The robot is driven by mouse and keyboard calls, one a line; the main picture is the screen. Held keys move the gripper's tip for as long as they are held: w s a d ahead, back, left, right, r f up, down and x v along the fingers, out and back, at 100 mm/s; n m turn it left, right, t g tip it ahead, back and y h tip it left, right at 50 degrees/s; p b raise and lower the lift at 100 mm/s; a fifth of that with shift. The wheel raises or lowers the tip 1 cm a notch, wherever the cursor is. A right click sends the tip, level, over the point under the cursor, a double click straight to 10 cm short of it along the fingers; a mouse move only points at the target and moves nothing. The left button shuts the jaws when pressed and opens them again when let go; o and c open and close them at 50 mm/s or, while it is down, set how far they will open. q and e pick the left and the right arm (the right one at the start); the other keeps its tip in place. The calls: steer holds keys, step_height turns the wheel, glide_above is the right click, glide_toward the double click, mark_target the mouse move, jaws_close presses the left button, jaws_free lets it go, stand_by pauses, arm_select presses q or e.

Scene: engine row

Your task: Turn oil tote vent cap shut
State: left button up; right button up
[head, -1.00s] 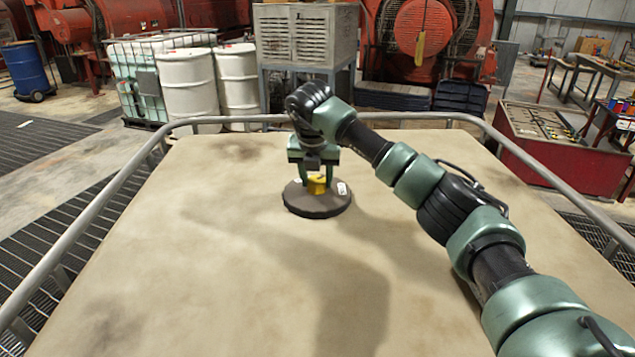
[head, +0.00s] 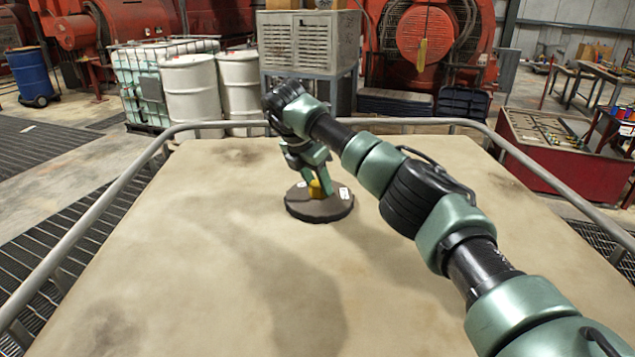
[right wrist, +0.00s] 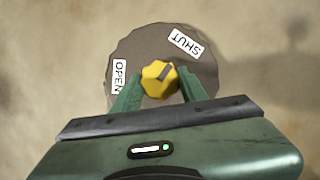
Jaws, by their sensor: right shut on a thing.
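The yellow vent cap (head: 317,189) sits in the middle of a dark round disc (head: 320,209) on the tan tote top. In the right wrist view the cap (right wrist: 156,86) has a dark mark on top that slants up and right, roughly towards the SHUT label (right wrist: 186,41). The OPEN label (right wrist: 119,77) lies to the left on the disc. My right gripper (head: 314,179) comes from above, tilted, and is shut on the cap, with a green finger on either side in the wrist view. My left gripper is not in view.
A grey rail (head: 115,191) runs round the tan top (head: 180,270), which is otherwise clear. Behind it stand white drums (head: 190,90), a caged tank (head: 142,88) and a grey louvred cabinet (head: 309,40). A red bin (head: 545,150) stands to the right.

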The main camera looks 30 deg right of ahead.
steer(key=shift+r, duration=0.1)
stand_by(0.3)
steer(key=o, duration=1.4)
steer(key=shift+c, duration=0.2)
steer(key=w+b+v, duration=0.1)
steer(key=b+v, duration=0.1)
steer(key=v, duration=0.5)
steer(key=shift+s+r, duration=0.35)
steer(key=shift+s, duration=0.15)
